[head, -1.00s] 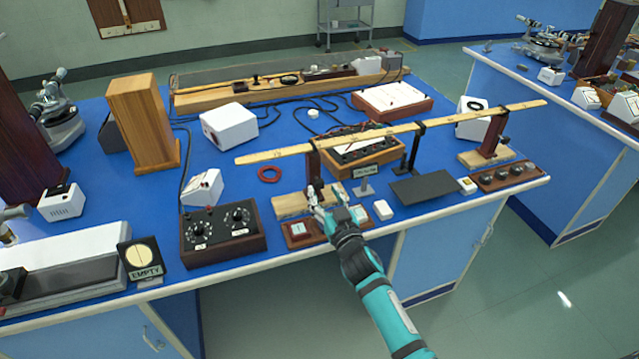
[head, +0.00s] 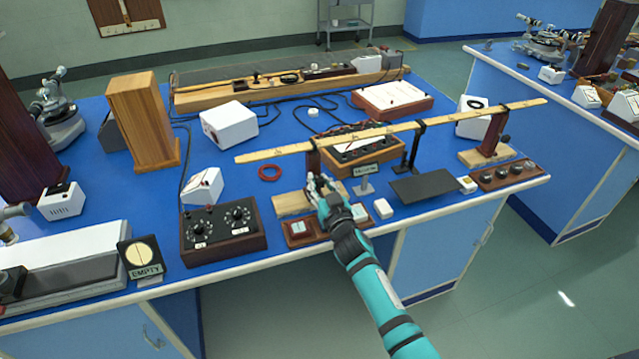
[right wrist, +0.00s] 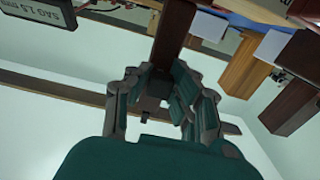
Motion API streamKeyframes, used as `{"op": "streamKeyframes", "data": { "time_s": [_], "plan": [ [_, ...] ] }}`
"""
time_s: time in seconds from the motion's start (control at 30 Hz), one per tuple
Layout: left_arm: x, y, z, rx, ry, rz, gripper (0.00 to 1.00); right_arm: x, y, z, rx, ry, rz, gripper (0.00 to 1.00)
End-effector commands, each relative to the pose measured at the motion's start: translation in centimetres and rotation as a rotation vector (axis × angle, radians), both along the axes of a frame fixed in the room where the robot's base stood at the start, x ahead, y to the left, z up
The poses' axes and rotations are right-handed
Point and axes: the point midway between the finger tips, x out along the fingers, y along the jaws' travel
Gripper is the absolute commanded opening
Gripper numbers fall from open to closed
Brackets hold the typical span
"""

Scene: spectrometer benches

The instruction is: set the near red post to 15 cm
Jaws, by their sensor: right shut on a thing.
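The near red post (head: 313,160) stands upright on a pale wooden base (head: 290,205) near the bench's front edge. A long wooden rule (head: 275,153) rests across its top and runs to the far red post (head: 492,135) at the right. My right gripper (head: 319,184) is at the near post's front, below the rule, and covers part of the post. In the right wrist view, the fingers (right wrist: 160,98) are closed about a small dark part at the post (right wrist: 171,35); the contact is partly hidden. My left gripper is not in view.
A small sign (head: 366,172), reading SAG 1.5 mm in the wrist view (right wrist: 48,12), stands right of the gripper. A black stand (head: 415,148) is under the rule's middle.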

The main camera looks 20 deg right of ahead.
Motion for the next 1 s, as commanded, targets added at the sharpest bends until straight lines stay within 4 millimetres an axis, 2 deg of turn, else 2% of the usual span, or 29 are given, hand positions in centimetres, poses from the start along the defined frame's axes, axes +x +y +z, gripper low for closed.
{"op": "streamKeyframes", "data": {
  "time_s": [0.33,0.63,0.93,0.97,1.0],
  "plan": [
    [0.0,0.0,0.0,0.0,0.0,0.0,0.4,0.0,0.0,0.0,0.0,0.0,0.0,0.0],
    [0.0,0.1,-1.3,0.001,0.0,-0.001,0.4,-0.2,4.0,-0.2,0.004,-0.001,0.003,0.0],
    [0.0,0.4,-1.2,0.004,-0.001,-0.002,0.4,-0.2,3.9,0.0,-0.001,0.001,-0.001,0.0],
    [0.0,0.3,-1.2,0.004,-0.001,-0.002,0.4,-0.2,3.9,0.0,-0.001,0.001,-0.001,0.23],
    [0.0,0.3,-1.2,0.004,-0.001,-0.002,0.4,-0.2,3.9,0.0,-0.001,0.001,-0.001,0.28]
  ]
}}
